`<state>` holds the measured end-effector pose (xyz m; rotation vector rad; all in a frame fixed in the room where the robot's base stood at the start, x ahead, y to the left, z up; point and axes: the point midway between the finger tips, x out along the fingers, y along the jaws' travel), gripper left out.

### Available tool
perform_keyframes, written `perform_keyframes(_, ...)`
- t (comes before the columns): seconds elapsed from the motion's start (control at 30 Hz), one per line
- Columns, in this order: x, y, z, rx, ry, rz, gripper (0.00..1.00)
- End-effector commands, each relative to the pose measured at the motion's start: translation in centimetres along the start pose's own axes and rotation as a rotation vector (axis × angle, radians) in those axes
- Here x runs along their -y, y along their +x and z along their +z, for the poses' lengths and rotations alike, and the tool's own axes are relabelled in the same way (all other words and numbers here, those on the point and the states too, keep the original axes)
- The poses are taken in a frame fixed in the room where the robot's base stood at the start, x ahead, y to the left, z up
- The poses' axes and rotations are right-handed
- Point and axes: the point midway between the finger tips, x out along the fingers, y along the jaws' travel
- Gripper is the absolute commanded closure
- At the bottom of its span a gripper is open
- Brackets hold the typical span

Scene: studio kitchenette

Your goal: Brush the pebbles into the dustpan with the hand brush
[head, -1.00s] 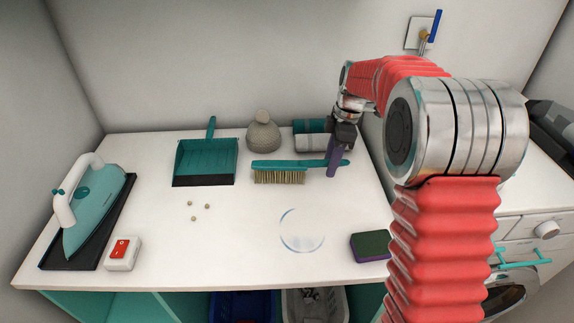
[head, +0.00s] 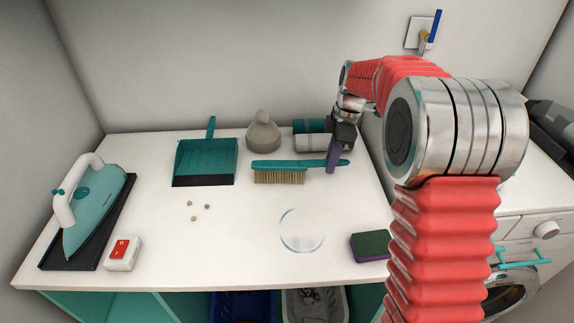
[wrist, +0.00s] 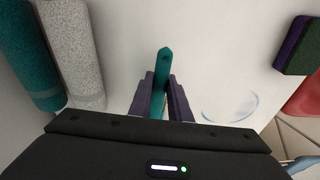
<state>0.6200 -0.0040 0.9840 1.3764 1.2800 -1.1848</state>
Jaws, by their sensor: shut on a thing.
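The hand brush (head: 280,175) has a teal handle and pale bristles, and lies along the right rear of the white counter. My gripper (head: 331,168) is shut on its handle near the right end. In the wrist view the teal handle (wrist: 164,62) sits between the purple fingers of my gripper (wrist: 162,100); the bristles are hidden there. The teal dustpan (head: 206,160) lies at the back left, its dark open edge facing the front. Three small pebbles (head: 193,218) lie in front of the dustpan, left of the brush.
A clear round dish (head: 302,230) and a green-purple sponge (head: 371,246) stand front right. An iron (head: 92,205) and a red-white switch box (head: 122,254) are at left. The middle front is clear.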

Motion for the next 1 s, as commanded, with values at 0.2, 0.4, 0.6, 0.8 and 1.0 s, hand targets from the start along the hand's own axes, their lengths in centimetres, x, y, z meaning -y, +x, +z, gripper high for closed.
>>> perform_keyframes(0.2,0.0,-0.3,-0.1,-0.001,0.0,0.002,1.0)
perform_keyframes(0.4,-0.1,-2.0,-0.3,0.0,0.0,0.003,1.0)
perform_keyframes(0.6,-0.1,-4.1,-0.6,0.0,-0.001,0.003,1.0)
perform_keyframes(0.8,-0.1,-6.2,-0.9,0.0,-0.001,0.003,1.0)
perform_keyframes(1.0,-0.1,-8.3,-1.3,0.0,0.0,0.004,1.0)
